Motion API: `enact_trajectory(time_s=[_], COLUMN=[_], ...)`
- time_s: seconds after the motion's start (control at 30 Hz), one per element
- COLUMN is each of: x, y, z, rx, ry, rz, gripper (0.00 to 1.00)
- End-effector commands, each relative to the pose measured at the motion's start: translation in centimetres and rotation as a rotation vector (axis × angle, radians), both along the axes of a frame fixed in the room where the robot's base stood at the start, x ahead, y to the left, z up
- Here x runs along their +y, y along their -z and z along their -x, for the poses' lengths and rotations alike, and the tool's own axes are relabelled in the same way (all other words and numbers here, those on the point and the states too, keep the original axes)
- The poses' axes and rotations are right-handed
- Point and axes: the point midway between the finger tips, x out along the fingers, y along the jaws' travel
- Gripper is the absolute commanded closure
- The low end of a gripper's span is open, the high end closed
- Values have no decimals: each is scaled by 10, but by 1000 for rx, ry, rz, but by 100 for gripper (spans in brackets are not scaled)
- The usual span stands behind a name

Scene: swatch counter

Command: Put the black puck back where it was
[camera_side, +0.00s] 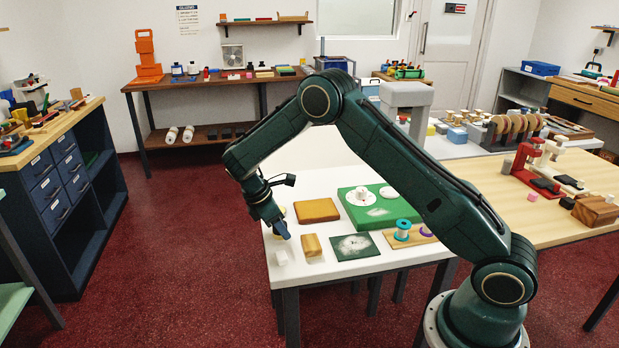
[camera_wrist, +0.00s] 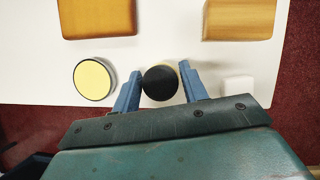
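The black puck (camera_wrist: 160,83) shows in the wrist view as a dark round shape between the two blue fingers of my gripper (camera_wrist: 160,86). The fingers look closed against its left and right sides, with no clear gap. In the side view my gripper (camera_side: 284,232) points down over the near-left edge of the white table (camera_side: 330,272), low over the top. The puck cannot be made out there. Whether it touches the table is unclear.
A yellow disc with a black rim (camera_wrist: 93,80) lies left of the puck in the wrist view, and a white cube (camera_wrist: 237,87) lies right. A brown block (camera_wrist: 97,17) and a lighter wooden block (camera_wrist: 240,18) lie beyond. A green board (camera_side: 382,208) lies farther right.

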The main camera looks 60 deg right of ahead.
Motion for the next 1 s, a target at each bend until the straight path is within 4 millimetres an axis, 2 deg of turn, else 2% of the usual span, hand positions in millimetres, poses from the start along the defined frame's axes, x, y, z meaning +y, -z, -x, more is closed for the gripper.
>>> enact_trajectory(time_s=[0.03,0.07,0.57,0.77,1.0], x=[0,0,1,8,22], y=[0,0,-7,-25,-60], z=[0,0,-1,-6,-15], rx=[0,0,0,-2,-4], ry=[0,0,0,-1,-1], rz=[0,0,0,0,-1], gripper=[46,40,40,40,40])
